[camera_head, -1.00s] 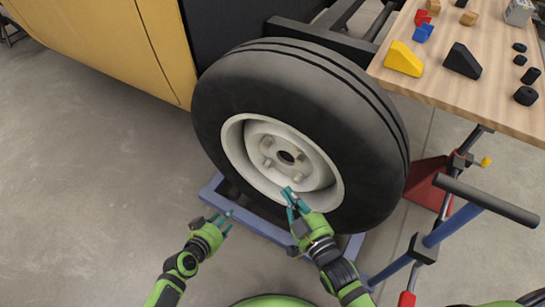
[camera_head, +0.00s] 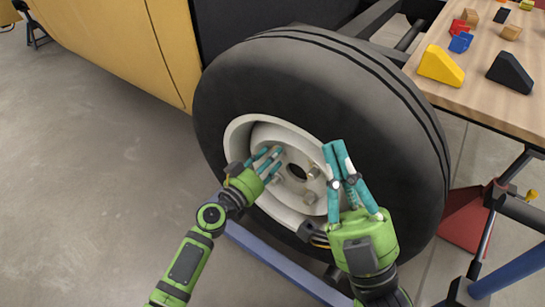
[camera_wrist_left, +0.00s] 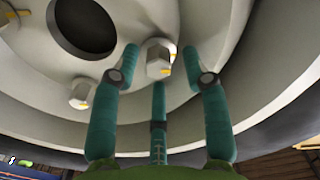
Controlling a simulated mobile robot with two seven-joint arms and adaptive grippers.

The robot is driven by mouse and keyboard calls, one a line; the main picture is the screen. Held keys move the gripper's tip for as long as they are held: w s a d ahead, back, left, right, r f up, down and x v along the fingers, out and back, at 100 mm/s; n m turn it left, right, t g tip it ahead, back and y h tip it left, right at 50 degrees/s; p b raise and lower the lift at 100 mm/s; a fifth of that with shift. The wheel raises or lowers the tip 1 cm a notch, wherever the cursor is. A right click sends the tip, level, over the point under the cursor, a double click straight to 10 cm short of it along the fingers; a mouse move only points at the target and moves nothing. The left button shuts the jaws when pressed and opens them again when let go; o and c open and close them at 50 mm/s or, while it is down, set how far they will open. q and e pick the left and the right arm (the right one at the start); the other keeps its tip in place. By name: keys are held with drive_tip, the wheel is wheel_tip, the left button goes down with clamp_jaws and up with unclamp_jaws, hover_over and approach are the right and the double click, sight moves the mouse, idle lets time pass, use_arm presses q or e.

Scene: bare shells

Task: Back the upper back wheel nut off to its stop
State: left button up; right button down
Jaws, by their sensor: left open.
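The wheel (camera_head: 238,135) has a pale dished rim with a round dark hub hole (camera_head: 296,172) and several hex nuts around it. My left gripper (camera_head: 271,158) is open at the upper left of the hub, its fingers reaching toward the nut there. In the left wrist view this nut (camera_wrist_left: 158,57) shows between the two outer fingertips, with the third finger below it; I see no clear contact. A neighbouring nut (camera_wrist_left: 81,93) is left of the fingers. My right gripper (camera_head: 337,147) is raised in front of the rim's right side, its visible fingertips close together and no held object visible.
The black tyre (camera_head: 405,130) surrounds the rim. A wooden table (camera_head: 470,95) with a yellow wedge (camera_head: 440,65) and a black wedge (camera_head: 510,72) stands at upper right. A blue frame (camera_head: 275,262) lies below the wheel. Floor at left is clear.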

use_arm(q)
drive_tip(key=shift+w+d, duration=0.35)
drive_tip(key=shift+w, duration=0.05)
clamp_jaws()
